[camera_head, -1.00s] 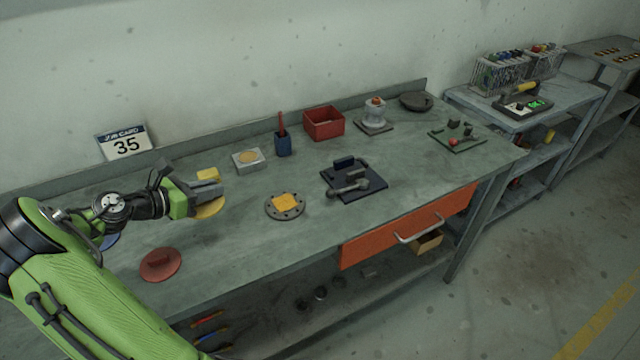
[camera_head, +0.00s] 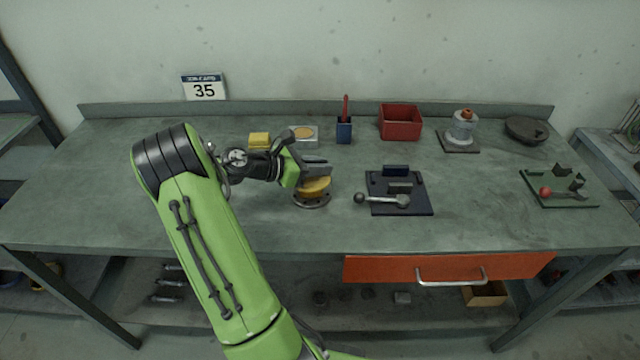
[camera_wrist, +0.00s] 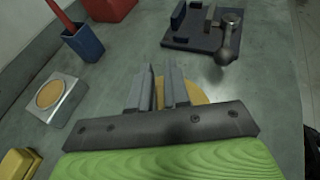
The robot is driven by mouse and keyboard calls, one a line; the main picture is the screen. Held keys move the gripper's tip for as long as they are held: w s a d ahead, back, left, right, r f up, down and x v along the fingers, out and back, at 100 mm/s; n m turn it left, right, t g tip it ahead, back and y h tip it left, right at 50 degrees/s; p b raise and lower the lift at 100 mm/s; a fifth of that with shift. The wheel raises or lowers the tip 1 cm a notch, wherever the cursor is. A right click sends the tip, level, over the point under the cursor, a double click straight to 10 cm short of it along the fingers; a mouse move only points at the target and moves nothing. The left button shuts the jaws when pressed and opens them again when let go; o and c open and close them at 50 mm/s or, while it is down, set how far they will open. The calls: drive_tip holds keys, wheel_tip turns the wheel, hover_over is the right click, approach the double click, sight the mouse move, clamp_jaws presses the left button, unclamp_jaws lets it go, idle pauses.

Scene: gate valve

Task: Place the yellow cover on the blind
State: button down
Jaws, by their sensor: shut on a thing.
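The round yellow cover (camera_head: 316,187) is in my gripper (camera_head: 326,168), whose jaws are closed on its upper side. It is over the dark round flange that I take as the blind (camera_head: 312,203), near the middle of the table. The cover hides most of the flange's top; I cannot tell whether they touch. In the wrist view, the fingers of my gripper (camera_wrist: 160,75) cover much of the yellow cover (camera_wrist: 202,92), and the flange is not visible there.
A dark blue plate with a lever (camera_head: 400,192) lies right of the flange. Behind are a yellow block (camera_head: 259,140), a grey box with a tan disc (camera_head: 303,134), a blue cup (camera_head: 344,130) and a red bin (camera_head: 400,121).

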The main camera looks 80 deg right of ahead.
sight(310, 179)
drive_tip(key=shift+f+b, duration=0.5)
drive_tip(key=shift+f, duration=1.4)
drive_tip(key=shift+f, duration=0.1)
drive_tip(key=c, duration=1.1)
unclamp_jaws()
